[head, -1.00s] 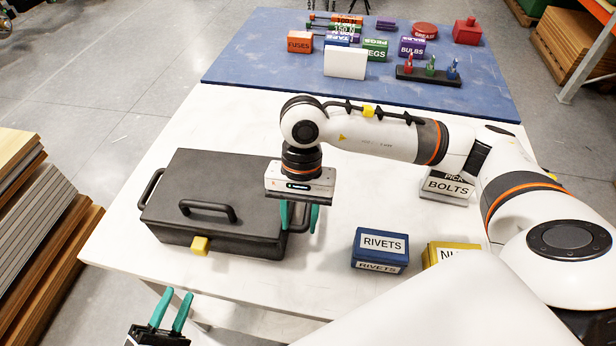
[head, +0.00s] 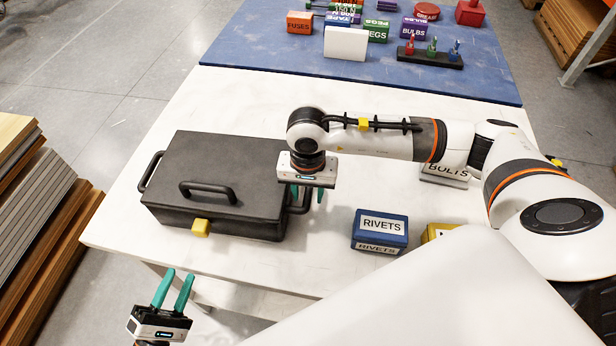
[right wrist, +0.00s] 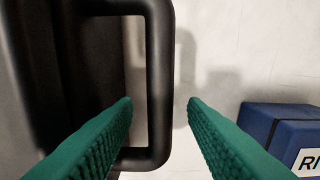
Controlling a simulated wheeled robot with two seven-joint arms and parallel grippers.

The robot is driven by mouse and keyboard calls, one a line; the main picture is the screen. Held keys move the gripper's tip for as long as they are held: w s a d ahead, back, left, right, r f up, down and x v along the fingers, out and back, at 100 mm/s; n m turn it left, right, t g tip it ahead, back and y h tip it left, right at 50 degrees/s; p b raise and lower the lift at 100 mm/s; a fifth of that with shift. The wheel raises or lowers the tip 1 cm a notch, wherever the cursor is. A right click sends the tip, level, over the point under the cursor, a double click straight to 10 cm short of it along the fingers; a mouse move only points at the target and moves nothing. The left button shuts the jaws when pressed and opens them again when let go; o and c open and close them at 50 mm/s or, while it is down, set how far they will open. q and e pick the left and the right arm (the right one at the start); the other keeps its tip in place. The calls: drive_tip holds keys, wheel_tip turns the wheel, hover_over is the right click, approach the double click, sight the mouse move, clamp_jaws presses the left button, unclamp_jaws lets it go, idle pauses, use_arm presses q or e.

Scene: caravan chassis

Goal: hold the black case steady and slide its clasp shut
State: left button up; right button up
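The black case (head: 222,165) lies closed on the white table, with a carry handle on its lid and a side handle at each end. The yellow clasp (head: 201,228) sits on its front face; I cannot tell how far it has slid. My right gripper (head: 308,194) points down at the case's right side handle (right wrist: 159,75). In the right wrist view its green fingers (right wrist: 160,103) are open, with the handle bar between them and gaps on both sides. My left gripper (head: 178,274) is open and empty, in front of the table's near edge, below the clasp.
A blue RIVETS box (head: 380,231) and a yellow box (head: 436,233) stand right of the case. A BOLTS box (head: 445,175) is partly hidden behind my right arm. Small boxes and a black rack (head: 430,58) stand on the blue mat (head: 270,50). Table left of the case is clear.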

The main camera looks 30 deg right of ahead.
drive_tip(key=shift+f, duration=0.75)
clamp_jaws()
idle(0.6)
use_arm(q)
drive_tip(key=shift+c, duration=1.2)
drive_tip(key=w+a+r+m+g, duration=0.1)
drive_tip(key=a+m, duration=0.1)
drive_tip(key=w+a+r+m+y, duration=0.1)
drive_tip(key=a+m, duration=0.1)
drive_tip(key=w+a+r+m+g+y, duration=0.1)
drive_tip(key=w+a, duration=0.1)
drive_tip(key=shift+a+r+m+g, duration=0.25)
drive_tip(key=shift+a+m+g, duration=0.05)
drive_tip(key=shift+m, duration=0.1)
clamp_jaws()
